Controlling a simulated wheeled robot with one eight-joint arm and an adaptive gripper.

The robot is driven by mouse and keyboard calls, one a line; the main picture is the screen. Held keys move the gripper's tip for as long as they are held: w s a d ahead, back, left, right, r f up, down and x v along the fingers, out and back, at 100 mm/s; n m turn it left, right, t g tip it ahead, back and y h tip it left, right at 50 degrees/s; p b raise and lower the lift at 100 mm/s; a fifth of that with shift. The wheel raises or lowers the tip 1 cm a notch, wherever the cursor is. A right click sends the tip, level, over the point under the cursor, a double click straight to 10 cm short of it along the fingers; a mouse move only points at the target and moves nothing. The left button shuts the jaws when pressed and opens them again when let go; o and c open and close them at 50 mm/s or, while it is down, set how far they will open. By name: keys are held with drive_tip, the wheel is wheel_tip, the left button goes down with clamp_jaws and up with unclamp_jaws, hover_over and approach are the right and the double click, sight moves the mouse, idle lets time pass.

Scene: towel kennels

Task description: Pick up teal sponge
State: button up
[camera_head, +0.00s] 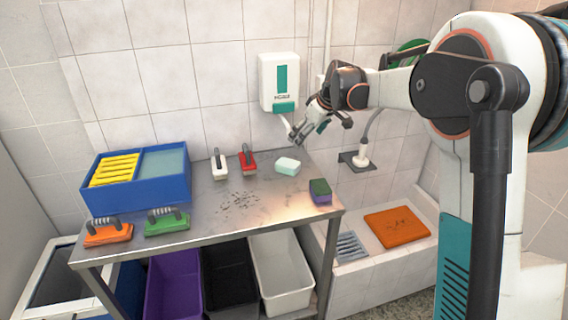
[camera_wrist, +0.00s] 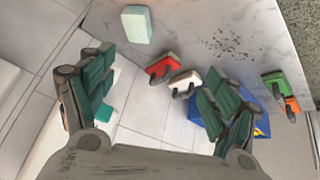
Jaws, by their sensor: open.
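The teal sponge (camera_head: 288,166) is a pale teal block lying on the metal table (camera_head: 215,235), towards its back right. In the wrist view the sponge (camera_wrist: 136,25) shows at the top, left of centre, with table surface around it. My gripper (camera_head: 317,130) is above and slightly right of the sponge in the head view, apart from it. In the wrist view my gripper (camera_wrist: 155,90) has its two finger pads spread wide with nothing between them. The sponge lies beyond the fingertips, nearer the left finger.
A white brush (camera_head: 218,165) and a red brush (camera_head: 247,160) stand left of the sponge. A purple and green sponge (camera_head: 320,192) lies to its front right. A wall dispenser (camera_head: 279,82) hangs behind. A blue bin (camera_head: 160,192), orange brush (camera_head: 107,233) and green brush (camera_head: 166,223) occupy the left.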

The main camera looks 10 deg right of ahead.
drive_tip(key=w+d+f+n+y, duration=0.1)
drive_tip(key=w+d+f+n, duration=0.1)
drive_tip(key=w+f, duration=0.9)
drive_tip(key=b, duration=0.2)
approach(288, 163)
drive_tip(key=x, duration=0.3)
drive_tip(key=shift+d+f, duration=0.15)
drive_tip(key=shift+d, duration=0.15)
drive_tip(key=shift+b+x, duration=1)
drive_tip(key=shift+x, duration=2)
drive_tip(key=shift+w+a, duration=0.15)
drive_tip(key=shift+a, duration=0.05)
drive_tip(key=c, duration=0.8)
drive_tip(key=shift+c, duration=0.3)
drive_tip(key=shift+r, duration=0.3)
